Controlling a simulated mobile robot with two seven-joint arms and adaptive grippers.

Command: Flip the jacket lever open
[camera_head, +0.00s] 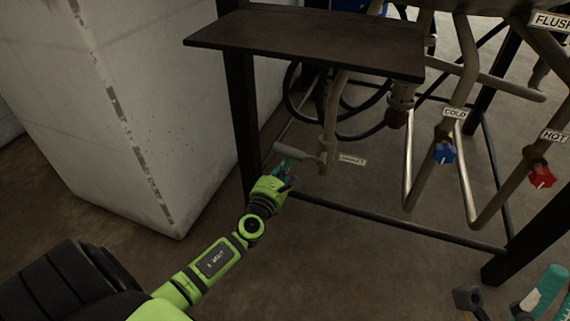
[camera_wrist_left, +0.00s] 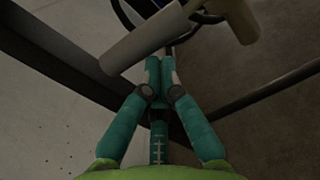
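The jacket lever (camera_head: 300,153) is a pale grey handle on a pipe, left of a small tag reading JACKET (camera_head: 352,161). Its thick handle points left and slightly up. My left gripper (camera_head: 286,168) is just below the handle's left end. In the left wrist view, the handle (camera_wrist_left: 148,42) crosses just beyond my teal fingertips (camera_wrist_left: 161,68). The fingers are together with nothing visible between them; contact with the handle cannot be told. Part of my right gripper (camera_head: 540,292) shows at the lower right corner, cut off by the frame.
A dark shelf (camera_head: 310,42) overhangs the lever. A dark frame leg (camera_head: 242,120) stands close left of it, beside a large pale block (camera_head: 100,110). Pipes with a blue COLD valve (camera_head: 444,153) and red HOT valve (camera_head: 541,178) are to the right. A low bar (camera_head: 400,226) runs below.

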